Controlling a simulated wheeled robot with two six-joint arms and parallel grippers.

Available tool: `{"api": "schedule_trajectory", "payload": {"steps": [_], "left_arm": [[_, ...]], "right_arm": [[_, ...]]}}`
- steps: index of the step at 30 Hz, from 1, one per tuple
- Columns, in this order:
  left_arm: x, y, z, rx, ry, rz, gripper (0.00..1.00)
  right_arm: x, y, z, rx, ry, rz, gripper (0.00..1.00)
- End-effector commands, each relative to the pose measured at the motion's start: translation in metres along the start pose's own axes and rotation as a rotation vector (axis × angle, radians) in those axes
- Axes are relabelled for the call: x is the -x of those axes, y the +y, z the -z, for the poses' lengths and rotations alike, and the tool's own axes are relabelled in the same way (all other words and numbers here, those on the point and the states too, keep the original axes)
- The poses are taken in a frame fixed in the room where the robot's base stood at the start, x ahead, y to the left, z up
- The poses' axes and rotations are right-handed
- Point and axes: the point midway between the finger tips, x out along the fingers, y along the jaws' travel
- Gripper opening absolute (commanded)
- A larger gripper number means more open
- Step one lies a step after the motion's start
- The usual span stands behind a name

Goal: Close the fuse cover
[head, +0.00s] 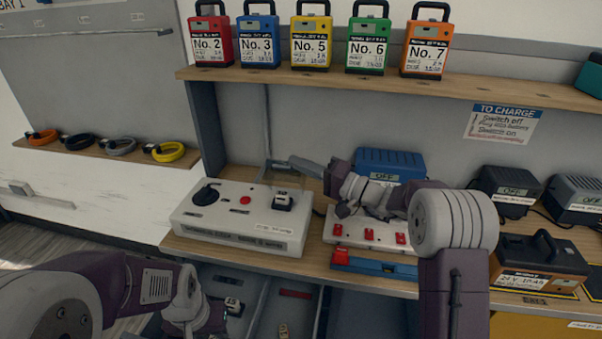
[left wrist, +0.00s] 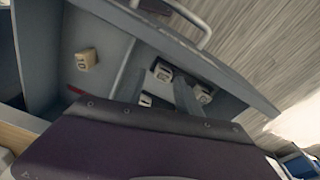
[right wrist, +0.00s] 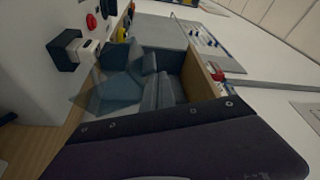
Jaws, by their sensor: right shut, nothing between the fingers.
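A white charger box (head: 240,217) stands on the bench, with a black knob, a red button and a black fuse holder (head: 283,200) carrying a white-topped fuse. The holder also shows in the right wrist view (right wrist: 75,50). A see-through bluish panel (right wrist: 105,92), apparently the fuse cover, stands raised off the holder. My right gripper (head: 295,164) is shut and empty, pointing left behind the holder. In the right wrist view its grey fingers (right wrist: 160,80) are close to the panel; I cannot tell whether they touch. My left gripper (head: 205,318) is low over an open drawer; its jaws are unclear.
The open drawer (head: 262,300) holds several loose fuses in compartments. A white panel with red switches (head: 370,235) stands right of the charger box, beneath my right arm. A blue charger (head: 390,160) is behind it. Tagged battery packs (head: 311,40) line the shelf above.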

Motion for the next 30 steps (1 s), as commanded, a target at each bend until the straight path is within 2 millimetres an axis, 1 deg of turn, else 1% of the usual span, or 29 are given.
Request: {"api": "schedule_trajectory", "payload": {"steps": [1, 6, 23, 26, 30], "left_arm": [[-0.008, 0.000, -0.001, 0.000, 0.000, 0.000, 0.40], [-0.014, 0.000, -0.001, 0.000, 0.000, 0.000, 0.40], [-0.015, 0.000, -0.002, 0.000, 0.000, 0.000, 0.40], [-0.017, 0.000, -0.002, 0.000, 0.000, 0.000, 0.40], [-0.020, 0.000, -0.002, 0.000, 0.000, 0.000, 0.40]], "right_arm": [[0.001, 0.003, -0.004, 0.001, 0.000, 0.001, 0.00], [0.003, 0.001, -0.007, -0.001, 0.000, 0.001, 0.00], [0.005, -0.001, -0.008, -0.002, 0.001, 0.000, 0.00], [0.018, 0.000, -0.007, -0.002, 0.004, -0.001, 0.00], [0.051, 0.000, -0.007, -0.002, 0.006, -0.002, 0.00]]}}
